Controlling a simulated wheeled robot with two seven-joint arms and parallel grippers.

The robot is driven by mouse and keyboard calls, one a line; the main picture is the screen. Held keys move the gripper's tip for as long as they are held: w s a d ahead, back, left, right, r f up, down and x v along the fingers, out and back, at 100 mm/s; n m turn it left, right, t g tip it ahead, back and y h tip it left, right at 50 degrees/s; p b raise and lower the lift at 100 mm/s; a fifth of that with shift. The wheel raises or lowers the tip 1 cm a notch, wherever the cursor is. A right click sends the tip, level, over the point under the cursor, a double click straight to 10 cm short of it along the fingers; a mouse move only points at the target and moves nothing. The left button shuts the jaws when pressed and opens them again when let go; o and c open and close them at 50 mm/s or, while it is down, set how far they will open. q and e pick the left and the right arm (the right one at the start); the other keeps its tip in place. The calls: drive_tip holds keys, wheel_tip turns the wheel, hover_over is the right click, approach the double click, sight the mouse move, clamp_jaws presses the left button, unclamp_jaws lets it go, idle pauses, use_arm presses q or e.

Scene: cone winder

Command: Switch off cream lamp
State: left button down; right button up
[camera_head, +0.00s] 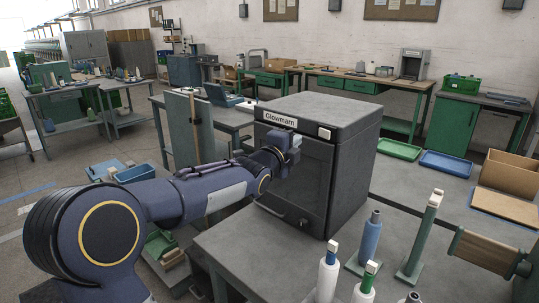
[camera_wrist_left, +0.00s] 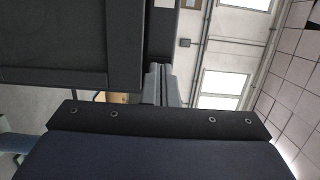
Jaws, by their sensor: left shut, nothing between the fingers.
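A dark grey box-shaped machine (camera_head: 335,118) with a "Glowmarn" label (camera_head: 281,119) stands on the grey table. A small cream square (camera_head: 324,132), which looks like the cream lamp, is at the upper right of its front face. I cannot tell whether it is lit. My left gripper (camera_head: 293,146) is in front of the machine's upper front, below the label and left of the cream square. Its fingers show shut and empty in the left wrist view (camera_wrist_left: 160,84), beside the dark machine (camera_wrist_left: 70,45). Contact cannot be told. My right gripper is in neither view.
Yarn cones and bobbins on stands, including a blue bobbin (camera_head: 370,238) and a green stand (camera_head: 419,240), are on the table right of the machine. A wooden roller (camera_head: 484,250) is at the right. Green (camera_head: 398,149) and blue trays (camera_head: 446,163) lie behind.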

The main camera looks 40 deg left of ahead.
use_arm(q)
drive_tip(key=s+a, duration=0.2)
drive_tip(key=s, duration=0.5)
idle(0.4)
drive_tip(key=s+d+f+n+g+h, duration=0.2)
drive_tip(key=s+d+f+n+g, duration=0.2)
drive_tip(key=s, duration=0.5)
drive_tip(key=s+d+f+n+g+h+p, duration=0.1)
drive_tip(key=s+d+f+n+g, duration=0.3)
drive_tip(key=s+d+f+n, duration=0.4)
drive_tip(key=s+d+f+n+g+h+p, duration=0.1)
drive_tip(key=s+d+f+n+g, duration=0.3)
drive_tip(key=s, duration=0.7)
drive_tip(key=d+f+n+h, duration=0.1)
drive_tip(key=d+f+n, duration=0.1)
drive_tip(key=d+f, duration=0.1)
drive_tip(key=shift+d+n+h, duration=0.3)
drive_tip(key=shift+d, duration=0.3)
